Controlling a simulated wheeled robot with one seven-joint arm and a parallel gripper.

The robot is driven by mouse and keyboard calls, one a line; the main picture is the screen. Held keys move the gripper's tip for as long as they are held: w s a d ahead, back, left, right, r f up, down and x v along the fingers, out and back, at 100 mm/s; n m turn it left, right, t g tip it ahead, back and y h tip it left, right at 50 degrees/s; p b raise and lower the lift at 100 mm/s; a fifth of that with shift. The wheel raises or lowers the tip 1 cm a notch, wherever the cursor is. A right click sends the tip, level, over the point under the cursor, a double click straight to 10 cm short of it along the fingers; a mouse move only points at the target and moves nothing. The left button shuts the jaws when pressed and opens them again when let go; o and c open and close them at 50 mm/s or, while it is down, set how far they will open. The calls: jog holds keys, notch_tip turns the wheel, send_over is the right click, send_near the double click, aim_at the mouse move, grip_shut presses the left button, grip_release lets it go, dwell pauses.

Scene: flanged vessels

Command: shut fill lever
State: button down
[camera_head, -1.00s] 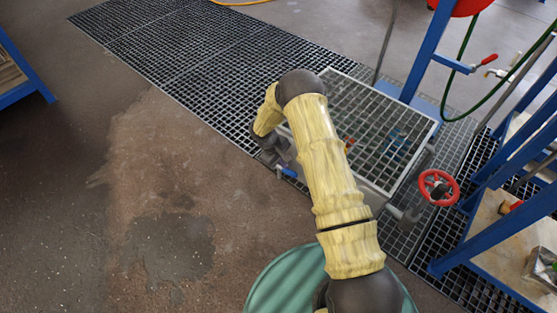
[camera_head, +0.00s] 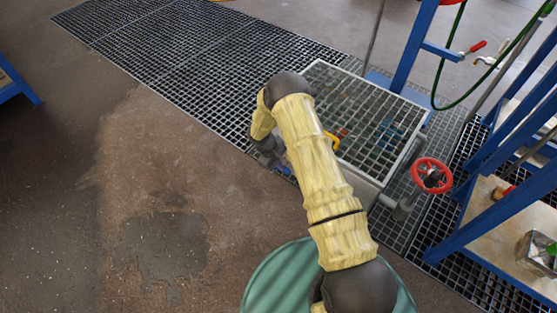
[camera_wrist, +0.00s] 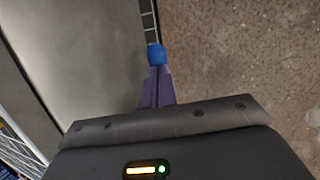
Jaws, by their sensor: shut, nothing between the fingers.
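A grey metal vessel with a grating top (camera_head: 365,110) stands on the floor grating. In the head view, a small bit of blue (camera_head: 284,171) shows low on its near side, mostly hidden by my arm. In the wrist view, a blue lever grip (camera_wrist: 156,55) shows right at the tips of my gripper (camera_wrist: 156,75), beside the grey vessel wall (camera_wrist: 85,60). My gripper is shut with nothing between its fingers. I cannot tell whether the fingers touch the blue grip. In the head view, my gripper is largely hidden behind my arm.
A red handwheel (camera_head: 432,175) sticks out at the vessel's right. A blue-framed rack (camera_head: 495,215) stands farther right, with a red-handled tap (camera_head: 478,47) behind. A green drum (camera_head: 270,280) is at the bottom. Brown floor (camera_head: 140,190) at the left is clear.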

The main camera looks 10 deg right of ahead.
jog(key=shift+s+d+f, duration=0.2)
jog(key=shift+d+f, duration=0.05)
jog(key=shift+f, duration=0.1)
jog(key=s+d+p+v, duration=0.1)
jog(key=s+p+v, duration=0.1)
jog(key=p+v, duration=0.6)
jog(key=d+v, duration=0.1)
jog(key=v, duration=0.5)
jog(key=shift+s+r, duration=0.15)
jog(key=shift+r, duration=0.1)
jog(key=shift+a, duration=0.1)
